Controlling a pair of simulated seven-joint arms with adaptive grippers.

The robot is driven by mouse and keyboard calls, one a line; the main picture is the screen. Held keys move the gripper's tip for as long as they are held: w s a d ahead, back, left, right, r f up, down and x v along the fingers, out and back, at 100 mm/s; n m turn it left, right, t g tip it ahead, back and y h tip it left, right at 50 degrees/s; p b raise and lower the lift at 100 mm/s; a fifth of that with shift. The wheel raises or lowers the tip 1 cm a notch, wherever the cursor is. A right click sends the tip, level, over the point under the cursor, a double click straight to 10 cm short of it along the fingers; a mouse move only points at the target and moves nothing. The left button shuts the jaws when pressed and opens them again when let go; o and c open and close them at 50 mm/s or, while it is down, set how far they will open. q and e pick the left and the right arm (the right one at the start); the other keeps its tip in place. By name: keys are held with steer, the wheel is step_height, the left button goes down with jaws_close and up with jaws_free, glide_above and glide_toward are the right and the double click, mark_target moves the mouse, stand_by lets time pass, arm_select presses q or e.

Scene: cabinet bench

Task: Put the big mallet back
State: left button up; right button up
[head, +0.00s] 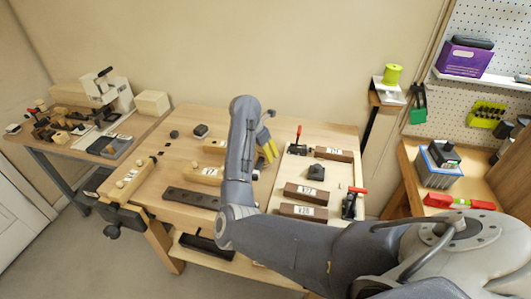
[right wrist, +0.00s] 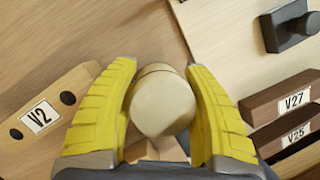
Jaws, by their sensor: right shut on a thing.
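My right gripper (head: 267,148) hangs over the middle of the wooden workbench (head: 180,150), its yellow fingers partly behind my arm in the head view. In the right wrist view my right gripper (right wrist: 160,67) is closed around a pale, round wooden piece, which I take to be the big mallet (right wrist: 163,102). I see it almost end-on, so its full shape and size are hidden. Whether its lower end touches the bench is not clear. In the head view the mallet is mostly hidden by the arm and fingers. My left gripper is not in view.
Left of the gripper is a light block labelled V2 (right wrist: 42,117). On the paler board at right lie dark blocks V27 (right wrist: 290,99) and V25 (right wrist: 293,135) and a dark tool (right wrist: 289,26). A red-handled clamp (head: 298,140) stands behind. A long dark holed bar (head: 190,198) lies front left.

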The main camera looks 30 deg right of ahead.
steer(key=shift+f, duration=0.65)
stand_by(0.8)
steer(key=o, duration=1.8)
steer(key=shift+v, duration=3.5)
